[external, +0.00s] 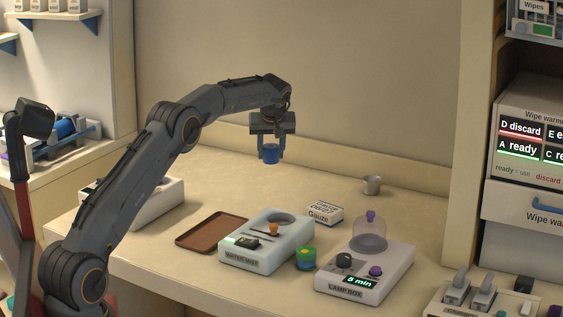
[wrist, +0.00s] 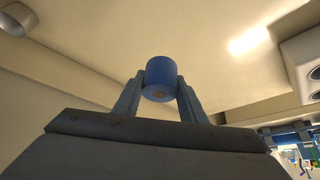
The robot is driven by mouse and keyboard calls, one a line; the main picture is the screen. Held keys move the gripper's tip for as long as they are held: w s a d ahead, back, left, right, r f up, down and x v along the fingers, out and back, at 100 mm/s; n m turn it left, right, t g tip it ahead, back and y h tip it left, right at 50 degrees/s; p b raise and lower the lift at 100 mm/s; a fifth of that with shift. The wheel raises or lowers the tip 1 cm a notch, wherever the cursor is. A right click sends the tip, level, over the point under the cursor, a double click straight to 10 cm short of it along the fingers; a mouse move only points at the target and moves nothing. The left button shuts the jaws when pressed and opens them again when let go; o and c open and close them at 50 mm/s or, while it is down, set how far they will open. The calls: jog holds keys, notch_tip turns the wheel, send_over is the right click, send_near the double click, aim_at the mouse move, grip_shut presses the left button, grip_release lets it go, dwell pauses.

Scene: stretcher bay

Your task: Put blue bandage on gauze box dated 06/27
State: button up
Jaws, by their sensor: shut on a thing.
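My gripper (external: 270,156) is shut on the blue bandage (external: 271,154), a short blue roll. It is held in the air above the back of the counter. In the wrist view the bandage (wrist: 161,78) sits between the two fingertips. A small white gauze box (external: 325,213) labelled "Gauze" lies on the counter, below and to the right of my gripper in the external view. Dark print shows on its top, but it is too small to read surely as a date. Nothing is seen on top of it.
A brown tray (external: 212,232) lies left. A metal cup (external: 371,185) stands behind right. The back counter is mostly clear.

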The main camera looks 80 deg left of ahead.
jog(key=w+d+r+m+t+p, duration=0.1)
jog(key=w+d+m, duration=0.1)
jog(key=w+d, duration=0.5)
jog(key=w+d+r+m+t+p, duration=0.15)
jog(key=w+d, duration=0.25)
jog(key=d, duration=0.8)
jog(key=p, duration=0.3)
send_near(326, 203)
jog(key=shift+m+g+h, duration=0.25)
jog(key=shift+m+h, duration=0.1)
jog(key=shift+h, duration=0.05)
jog(key=x, duration=0.5)
jog(key=shift+w+a, duration=0.25)
jog(key=shift+a, duration=0.25)
jog(key=shift+f+b, duration=0.1)
jog(key=shift+b, duration=0.3)
jog(key=o, duration=1.1)
jog(key=shift+c, duration=0.2)
